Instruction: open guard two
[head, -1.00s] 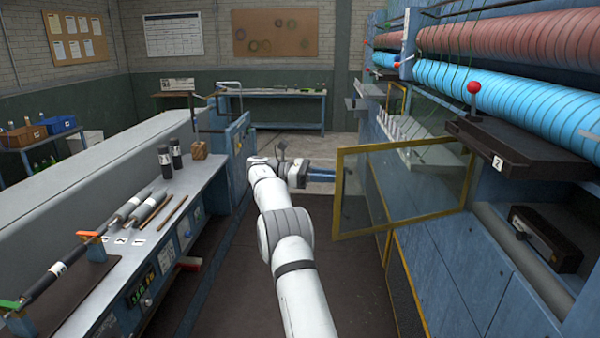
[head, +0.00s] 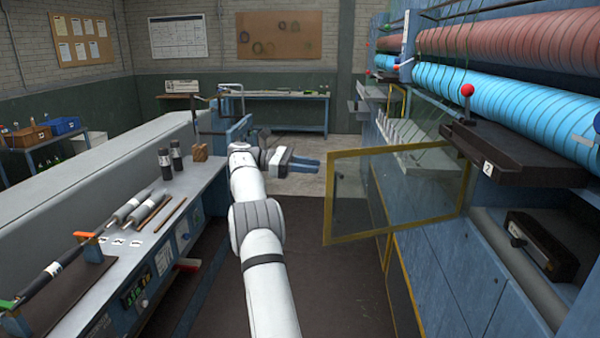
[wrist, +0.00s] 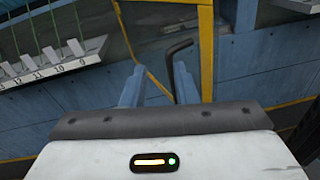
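Guard two, a clear panel in a yellow frame (head: 395,232), stands swung out from the blue machine on the right, below a dark shelf with a label that looks like 2 (head: 488,168). My gripper (head: 308,162) is left of the panel's free edge and looks apart from it. In the wrist view my gripper's blue fingers (wrist: 156,82) are spread with a gap. A dark bent handle (wrist: 179,48) shows close to the right finger; I cannot tell whether they touch. Yellow frame parts (wrist: 206,45) show behind it.
A grey bench (head: 170,225) with rollers and dark cylinders runs along the left. A red-knobbed lever (head: 467,92) stands on the dark shelf. A numbered rack (wrist: 45,70) is at the wrist view's left. Dark floor (head: 320,285) between bench and machine is clear.

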